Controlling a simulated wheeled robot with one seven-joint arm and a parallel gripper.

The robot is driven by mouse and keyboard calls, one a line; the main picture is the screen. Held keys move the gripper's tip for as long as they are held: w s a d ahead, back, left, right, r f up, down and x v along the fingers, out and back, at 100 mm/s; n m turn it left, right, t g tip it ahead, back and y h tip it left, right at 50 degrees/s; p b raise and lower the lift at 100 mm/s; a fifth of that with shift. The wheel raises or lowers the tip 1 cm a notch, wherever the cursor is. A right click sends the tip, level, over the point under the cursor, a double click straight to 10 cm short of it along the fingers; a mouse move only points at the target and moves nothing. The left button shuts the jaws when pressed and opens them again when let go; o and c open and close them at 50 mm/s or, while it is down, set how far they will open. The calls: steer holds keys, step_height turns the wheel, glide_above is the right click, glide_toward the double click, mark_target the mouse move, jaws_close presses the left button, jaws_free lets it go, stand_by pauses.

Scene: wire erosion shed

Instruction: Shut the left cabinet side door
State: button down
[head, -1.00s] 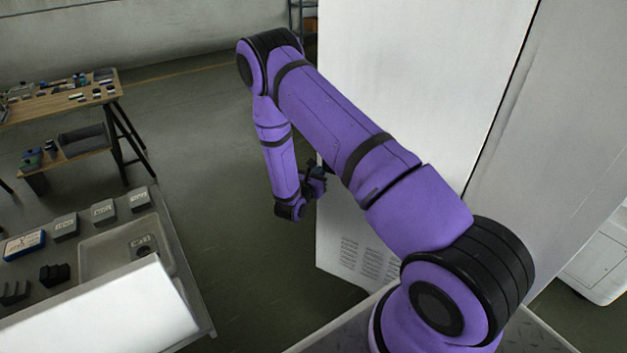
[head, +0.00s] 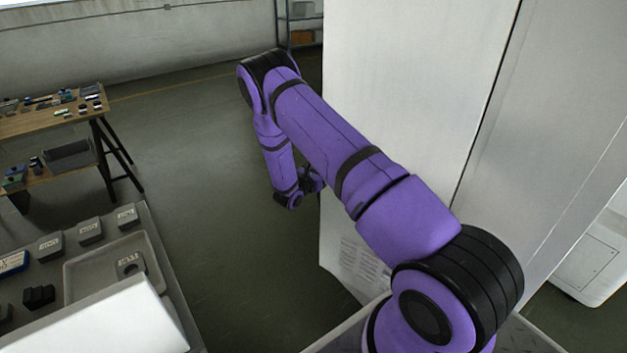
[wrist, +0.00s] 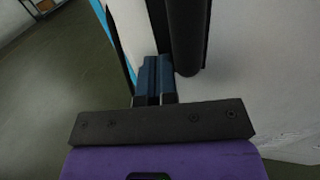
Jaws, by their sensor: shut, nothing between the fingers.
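The cabinet side door (head: 410,80) is a tall white panel right of centre in the head view, with vent slots low down. A dark seam separates it from another white panel on the right. The door seems to stand out from the cabinet; I cannot tell its exact angle. My gripper (head: 312,180) is at the panel's left edge, partly hidden. In the wrist view my gripper (wrist: 153,82) is shut and empty. Its dark blue fingers are close to a vertical black handle (wrist: 187,35) on the white face. Contact is unclear.
A bench with a sink-like tray (head: 85,285) and grey blocks stands at lower left. A wooden table (head: 50,120) with small parts is behind it. A shelf rack (head: 298,25) is at the back. The green floor between is clear.

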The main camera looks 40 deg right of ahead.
steer(key=w+d+m+g, duration=0.2)
steer(key=d+g, duration=0.3)
steer(key=d, duration=0.6)
steer(key=shift+d+r+m+h, duration=0.15)
steer(key=shift+d+m+h, duration=0.25)
steer(key=shift+m, duration=0.3)
steer(key=shift+w, duration=0.1)
steer(key=a, duration=1.5)
